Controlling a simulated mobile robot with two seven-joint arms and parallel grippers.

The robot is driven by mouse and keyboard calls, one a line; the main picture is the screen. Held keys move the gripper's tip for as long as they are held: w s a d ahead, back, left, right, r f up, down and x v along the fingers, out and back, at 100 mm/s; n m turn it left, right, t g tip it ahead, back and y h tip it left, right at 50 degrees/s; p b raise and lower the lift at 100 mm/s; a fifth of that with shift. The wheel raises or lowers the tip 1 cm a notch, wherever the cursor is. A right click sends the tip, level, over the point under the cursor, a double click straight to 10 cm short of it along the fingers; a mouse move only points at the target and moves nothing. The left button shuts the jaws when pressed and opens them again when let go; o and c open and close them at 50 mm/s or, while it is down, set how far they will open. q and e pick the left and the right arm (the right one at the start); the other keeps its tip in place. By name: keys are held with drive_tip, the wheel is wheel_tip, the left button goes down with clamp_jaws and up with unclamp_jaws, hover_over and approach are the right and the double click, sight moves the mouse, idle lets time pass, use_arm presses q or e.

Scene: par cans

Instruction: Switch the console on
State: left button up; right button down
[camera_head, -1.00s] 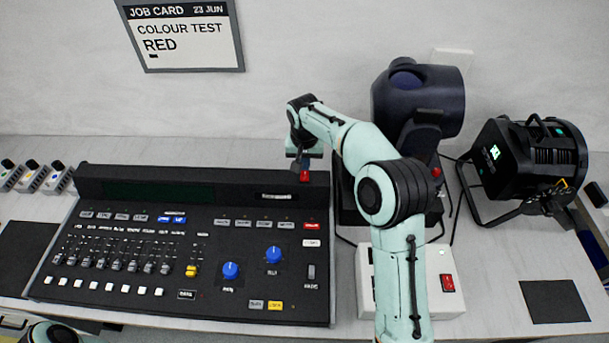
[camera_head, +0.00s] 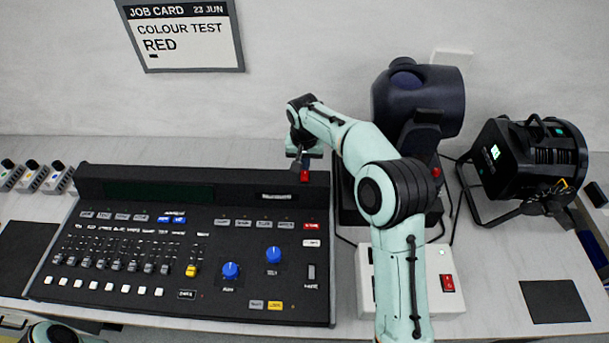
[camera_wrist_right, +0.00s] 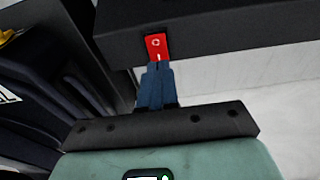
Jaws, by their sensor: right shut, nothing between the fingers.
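The lighting console (camera_head: 140,215) is a black desk with faders and blue knobs. Its display (camera_head: 158,192) at the back is dark. A red rocker switch (camera_head: 304,176) sits at the right end of the console's raised back part. The switch also shows in the right wrist view (camera_wrist_right: 157,46), with white marks on it. My right gripper (camera_head: 303,163) is at the switch. Its blue fingers (camera_wrist_right: 158,68) are shut and empty, with their tips at the switch's lower edge in the wrist view; whether they touch cannot be told.
A dark moving-head lamp (camera_head: 418,100) stands behind my right arm. A black par can (camera_head: 530,160) with a lit green display stands at the right. A white box (camera_head: 447,300) with a red switch stands right of the console. Small boxes (camera_head: 32,177) stand at the far left.

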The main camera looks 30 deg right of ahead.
sight(305, 173)
use_arm(q)
drive_tip(key=shift+s+f+b, duration=0.35)
drive_tip(key=shift+f, duration=0.05)
use_arm(e)
drive_tip(key=shift+f, duration=0.95)
drive_tip(key=shift+r+p, duration=1)
drive_tip(key=shift+r, duration=1.05)
drive_tip(key=shift+r+p, duration=0.65)
drive_tip(key=shift+r, duration=0.85)
use_arm(q)
drive_tip(key=w+r, duration=0.4)
drive_tip(key=shift+r, duration=0.15)
drive_tip(key=shift+s, duration=0.1)
